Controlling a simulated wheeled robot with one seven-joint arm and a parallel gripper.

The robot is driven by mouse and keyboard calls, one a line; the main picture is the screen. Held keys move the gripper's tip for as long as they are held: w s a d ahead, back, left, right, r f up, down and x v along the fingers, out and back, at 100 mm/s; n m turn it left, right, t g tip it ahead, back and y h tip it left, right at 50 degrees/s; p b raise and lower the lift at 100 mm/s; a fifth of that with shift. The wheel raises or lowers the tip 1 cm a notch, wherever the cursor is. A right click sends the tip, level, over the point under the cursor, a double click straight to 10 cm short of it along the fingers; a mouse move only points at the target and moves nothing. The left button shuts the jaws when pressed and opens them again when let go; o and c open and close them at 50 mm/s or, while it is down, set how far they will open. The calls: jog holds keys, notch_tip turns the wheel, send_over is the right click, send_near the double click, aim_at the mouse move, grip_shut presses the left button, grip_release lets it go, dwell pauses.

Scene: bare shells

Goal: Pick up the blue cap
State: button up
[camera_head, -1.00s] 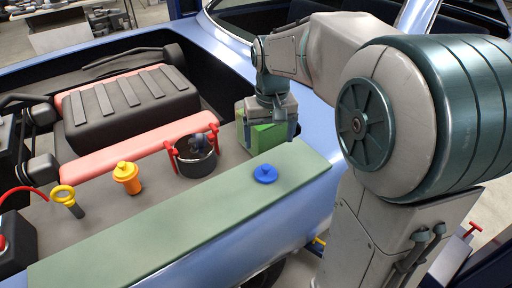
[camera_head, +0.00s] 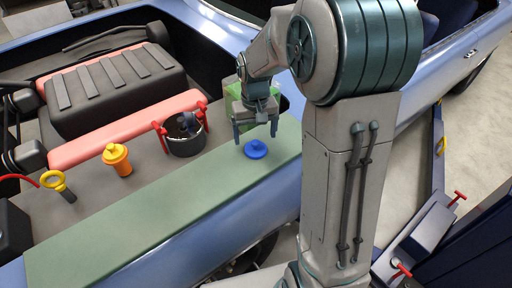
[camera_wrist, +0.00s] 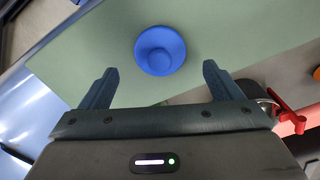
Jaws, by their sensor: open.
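The blue cap (camera_head: 255,150) lies on the green mat (camera_head: 150,215) along the car's fender, near the mat's right end. It is a round disc with a raised knob in the middle. In the wrist view the cap (camera_wrist: 160,50) lies just beyond the fingertips, roughly centred between them. My gripper (camera_head: 256,136) is open and empty, fingers down, close to the cap and above the mat. Both fingers also show in the wrist view (camera_wrist: 160,75), apart from the cap.
A dark pot with red clamps (camera_head: 185,138) stands left of my gripper. An orange cap (camera_head: 117,158) and a yellow-ringed dipstick (camera_head: 58,184) stand farther left. A green block (camera_head: 268,98) is behind my gripper. The mat's left part is clear.

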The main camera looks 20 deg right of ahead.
aim_at(256, 142)
jog(key=shift+s+f, duration=0.2)
jog(key=shift+f, duration=1.7)
jog(key=c, duration=1)
jog(key=shift+c, duration=0.2)
jog(key=shift+r, duration=0.15)
